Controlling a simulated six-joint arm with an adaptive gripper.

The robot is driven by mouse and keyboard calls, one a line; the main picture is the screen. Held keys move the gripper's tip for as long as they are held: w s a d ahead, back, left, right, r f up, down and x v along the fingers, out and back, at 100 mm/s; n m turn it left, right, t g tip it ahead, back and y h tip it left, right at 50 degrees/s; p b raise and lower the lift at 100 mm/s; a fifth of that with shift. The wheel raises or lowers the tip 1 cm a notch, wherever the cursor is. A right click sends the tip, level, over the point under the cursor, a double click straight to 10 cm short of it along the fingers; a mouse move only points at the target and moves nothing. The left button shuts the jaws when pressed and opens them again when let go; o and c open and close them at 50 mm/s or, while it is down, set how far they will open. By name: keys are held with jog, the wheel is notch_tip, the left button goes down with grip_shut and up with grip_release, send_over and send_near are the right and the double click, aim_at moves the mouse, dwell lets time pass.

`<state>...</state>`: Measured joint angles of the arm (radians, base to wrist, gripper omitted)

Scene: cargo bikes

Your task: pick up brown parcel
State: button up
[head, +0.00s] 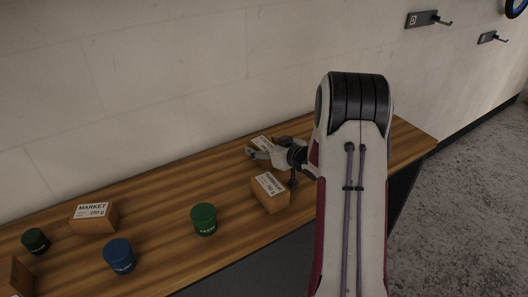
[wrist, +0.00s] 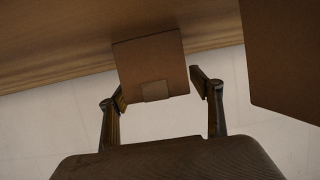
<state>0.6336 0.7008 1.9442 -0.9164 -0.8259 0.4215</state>
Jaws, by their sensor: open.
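Several brown parcels with white labels are on the wooden bench. One parcel (head: 263,142) stands at the back by the wall, partly hidden by my gripper (head: 258,154). In the wrist view this brown parcel (wrist: 150,58) lies ahead, between the lines of the two fingers of my gripper (wrist: 158,88). The fingers are apart. The left fingertip looks close to the parcel's edge, with a gap on the right; I cannot tell whether they touch. A second brown parcel (head: 271,197) stands nearer the front edge, just below my gripper; it probably is the large box (wrist: 285,55) at right.
Another parcel marked MARKET (head: 92,217) stands further left, and part of a box (head: 16,278) shows at the lower left. A green tin (head: 203,219), a blue tin (head: 119,256) and a dark tin (head: 35,241) stand on the bench (head: 160,205). The wall (head: 150,90) is close behind.

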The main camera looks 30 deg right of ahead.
aim_at(264, 144)
jog(key=c, duration=1.6)
jog(key=shift+o, duration=0.2)
jog(key=shift+r, duration=0.15)
jog(key=shift+r, duration=4.9)
